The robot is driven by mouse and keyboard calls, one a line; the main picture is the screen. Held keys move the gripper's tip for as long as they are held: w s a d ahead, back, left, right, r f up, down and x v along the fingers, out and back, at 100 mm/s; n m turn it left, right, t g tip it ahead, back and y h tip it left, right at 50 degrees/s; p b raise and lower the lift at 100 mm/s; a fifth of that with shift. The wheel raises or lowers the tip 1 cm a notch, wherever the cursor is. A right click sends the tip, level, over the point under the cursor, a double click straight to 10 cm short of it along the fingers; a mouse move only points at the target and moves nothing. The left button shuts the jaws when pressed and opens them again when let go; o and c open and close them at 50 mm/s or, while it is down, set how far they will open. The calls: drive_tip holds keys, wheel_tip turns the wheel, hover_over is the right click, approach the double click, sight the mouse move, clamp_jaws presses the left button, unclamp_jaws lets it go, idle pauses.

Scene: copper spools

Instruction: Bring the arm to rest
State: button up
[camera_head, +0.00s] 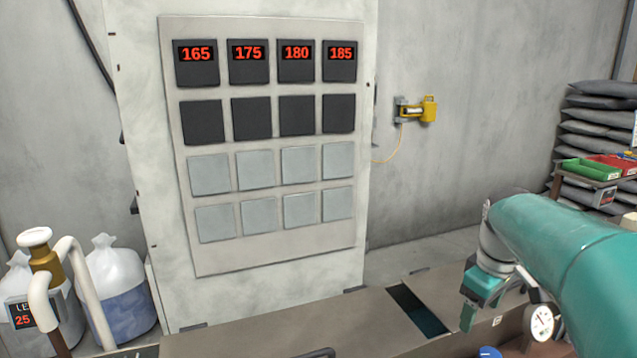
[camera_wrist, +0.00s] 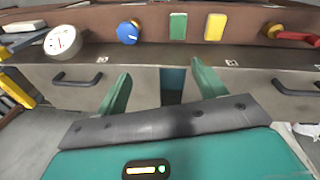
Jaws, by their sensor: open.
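My gripper (camera_head: 478,300) is at the right of the head view, at the end of my teal arm, above the brown bench. In the wrist view my gripper (camera_wrist: 155,85) shows two green fingers spread well apart, with nothing between them. Beyond the fingers is the bench front (camera_wrist: 225,85) with a dark teal slot between its drawers.
A white cabinet (camera_head: 150,170) with lit displays 165, 175, 180 and 185 stands behind the bench (camera_head: 350,320). A gauge (camera_head: 541,322) is close beside my gripper. A blue knob (camera_wrist: 128,33) and drawer handles (camera_wrist: 77,79) lie ahead. Bagged containers (camera_head: 115,290) stand left.

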drive_tip(key=s+a+f+m+t, duration=0.2)
drive_tip(key=s+a+m+t, duration=0.2)
drive_tip(key=s+a, duration=1)
drive_tip(key=shift+s+a+f+m+y, duration=0.3)
drive_tip(key=shift+s+f+m, duration=0.1)
drive_tip(key=shift+s+m, duration=0.7)
